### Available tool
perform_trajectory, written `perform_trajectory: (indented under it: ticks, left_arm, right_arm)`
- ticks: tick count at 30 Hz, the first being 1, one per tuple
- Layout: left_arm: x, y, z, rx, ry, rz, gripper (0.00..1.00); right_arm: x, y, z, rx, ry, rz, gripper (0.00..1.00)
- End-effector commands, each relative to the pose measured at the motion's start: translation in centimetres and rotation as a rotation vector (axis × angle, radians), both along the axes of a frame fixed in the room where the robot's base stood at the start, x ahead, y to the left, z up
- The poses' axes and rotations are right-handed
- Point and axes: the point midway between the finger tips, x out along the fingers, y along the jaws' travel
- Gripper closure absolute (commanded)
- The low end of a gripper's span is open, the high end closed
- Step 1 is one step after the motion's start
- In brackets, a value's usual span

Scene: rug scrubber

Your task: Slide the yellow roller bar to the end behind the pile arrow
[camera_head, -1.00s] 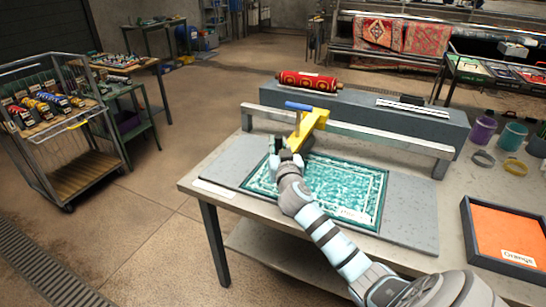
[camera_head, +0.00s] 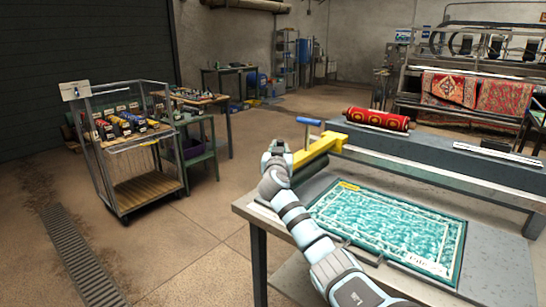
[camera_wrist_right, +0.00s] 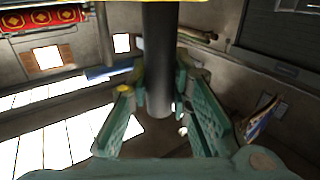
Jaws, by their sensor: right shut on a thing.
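The yellow roller bar (camera_head: 322,152) has a blue handle (camera_head: 308,121) on top and a dark roller along its underside. It sits at the left end of the long rail, beyond the rug's left edge. My right gripper (camera_head: 278,154) is at the bar's near end. In the right wrist view, the dark roller (camera_wrist_right: 160,50) runs between my right gripper's fingers (camera_wrist_right: 160,103), which are shut on the bar. The teal rug (camera_head: 385,225) lies flat on the table. A small yellow mark (camera_head: 349,186), possibly the pile arrow, is at its far-left corner. My left gripper is out of view.
The grey metal rail (camera_head: 440,168) crosses the table behind the rug. A red patterned roll (camera_head: 376,119) lies on the grey block behind it. A wire cart (camera_head: 128,150) stands on the floor at left. Open floor lies between cart and table.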

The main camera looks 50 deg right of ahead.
Motion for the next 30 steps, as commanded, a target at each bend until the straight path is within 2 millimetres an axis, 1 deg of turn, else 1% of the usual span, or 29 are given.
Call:
perform_trajectory:
  ticks: [8,9,11,12,13,23,26,29,30]
  left_arm:
    - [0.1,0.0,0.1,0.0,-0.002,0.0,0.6]
    - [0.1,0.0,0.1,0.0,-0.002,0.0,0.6]
    - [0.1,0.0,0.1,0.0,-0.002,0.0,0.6]
    - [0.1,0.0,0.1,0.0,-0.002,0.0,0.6]
    - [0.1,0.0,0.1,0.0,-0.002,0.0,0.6]
    - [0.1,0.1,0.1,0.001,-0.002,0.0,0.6]
    - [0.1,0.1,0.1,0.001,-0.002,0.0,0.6]
    - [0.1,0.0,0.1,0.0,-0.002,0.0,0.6]
    - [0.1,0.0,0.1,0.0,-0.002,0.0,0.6]
  right_arm:
    - [0.2,0.2,0.4,-0.004,-0.005,0.005,1.0]
    - [0.2,0.2,0.4,-0.004,-0.005,0.005,0.8]
    - [0.2,0.2,0.4,-0.004,-0.006,0.006,0.7]
    - [0.2,0.2,0.4,-0.004,-0.005,0.005,0.64]
    - [0.2,0.2,0.4,-0.004,-0.005,0.005,0.6]
    - [0.1,0.4,0.3,-0.003,-0.003,0.004,0.6]
    - [-0.6,1.3,0.3,-0.005,-0.004,0.006,0.6]
    - [-1.9,3.2,0.2,-0.006,-0.002,0.008,0.6]
    - [-2.6,4.2,0.2,-0.007,-0.003,0.009,0.6]
